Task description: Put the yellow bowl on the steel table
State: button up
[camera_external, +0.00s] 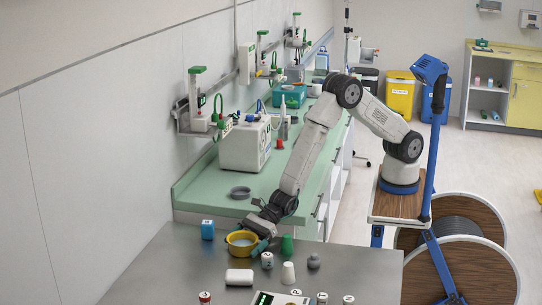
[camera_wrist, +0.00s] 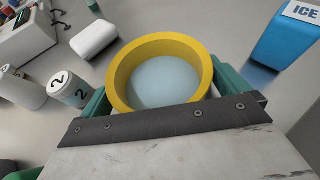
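The yellow bowl (camera_external: 241,238) is upright at the far left part of the steel table (camera_external: 190,270), with a pale grey-blue inside. It appears to rest on the table, though its underside is hidden. In the wrist view the yellow bowl (camera_wrist: 118,78) fills the space between the green fingers of my gripper (camera_wrist: 160,95). One finger lies along each side, seemingly against its outer wall. My gripper (camera_external: 259,229) reaches down to the bowl from the counter side.
A blue ICE box (camera_wrist: 283,42) stands beside the bowl. The green counter (camera_external: 200,188) adjoins behind.

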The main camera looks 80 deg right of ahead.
jog(key=shift+r, duration=0.2)
jog(key=v, duration=0.7)
jog(key=shift+s+d+r, duration=0.1)
jog(key=shift+d, duration=0.15)
jog(key=d+r+n+g+y, duration=0.1)
jog(key=d+r+n+y, duration=0.2)
jog(key=r, duration=0.7)
jog(key=s+d+r+n+g+h, duration=0.1)
jog(key=s+d+r+n+g, duration=0.55)
jog(key=d+r+n, duration=0.65)
jog(key=s+d+n+h, duration=0.2)
jog(key=s+d+h, duration=0.2)
jog(key=d, duration=0.8)
jog(key=s+d+n+t+h, duration=0.1)
jog(key=s+d+n+h, duration=0.2)
jog(key=s+d, duration=0.6)
jog(key=s+d+f+n+t+h, duration=0.1)
jog(key=s+d+h, duration=0.5)
jog(key=d, duration=1)
jog(key=shift+s+d+n+h, duration=0.35)
jog(key=shift+s+n, duration=0.2)
jog(key=shift+n, duration=0.25)
